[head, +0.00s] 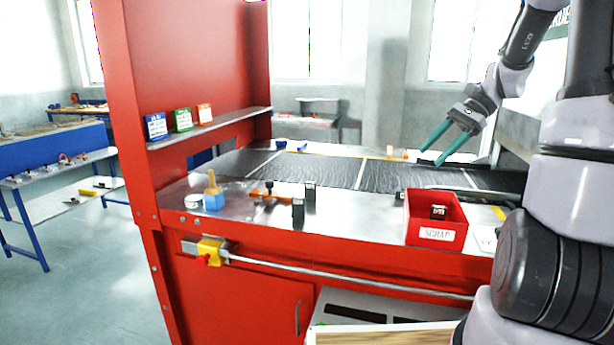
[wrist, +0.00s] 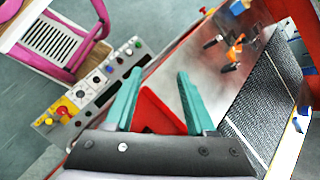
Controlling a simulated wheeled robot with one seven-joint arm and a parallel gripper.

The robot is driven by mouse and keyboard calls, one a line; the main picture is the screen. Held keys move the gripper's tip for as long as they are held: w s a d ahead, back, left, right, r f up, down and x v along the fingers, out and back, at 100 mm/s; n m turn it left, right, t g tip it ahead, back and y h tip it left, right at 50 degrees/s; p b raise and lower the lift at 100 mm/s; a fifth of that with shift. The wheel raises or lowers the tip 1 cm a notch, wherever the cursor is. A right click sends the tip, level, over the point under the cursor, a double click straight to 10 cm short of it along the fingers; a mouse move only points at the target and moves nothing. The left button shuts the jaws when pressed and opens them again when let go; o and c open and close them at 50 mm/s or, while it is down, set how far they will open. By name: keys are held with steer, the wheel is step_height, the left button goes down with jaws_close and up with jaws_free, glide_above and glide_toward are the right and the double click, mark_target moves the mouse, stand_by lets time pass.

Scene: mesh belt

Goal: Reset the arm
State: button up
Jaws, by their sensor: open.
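My gripper (head: 437,149) is open, with two teal fingers spread apart and nothing between them. In the head view it hangs in the air at the right, over the far side of the black mesh belt (head: 340,170). In the wrist view the gripper (wrist: 160,98) points down past the red scrap bin (wrist: 155,112), which its fingers and palm partly cover. My arm comes in from the upper right and is bent.
The red scrap bin (head: 421,223) holds a small dark object. An orange tool (head: 268,194), a blue block with a wooden handle (head: 213,196) and dark blocks stand on the metal ledge. A control panel (wrist: 95,88) and pink-framed chair (wrist: 60,40) show beside the bench.

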steer(key=s+a+r+n+t+h, duration=0.3)
steer(key=s+r+n, duration=0.1)
steer(key=s, duration=0.4)
steer(key=s+a+r+n+t+h, duration=0.3)
steer(key=s+r+t, duration=0.1)
steer(key=s+r, duration=0.3)
steer(key=shift+s+a+n+t, duration=0.3)
steer(key=shift+s+a+n, duration=0.1)
steer(key=shift+s, duration=0.5)
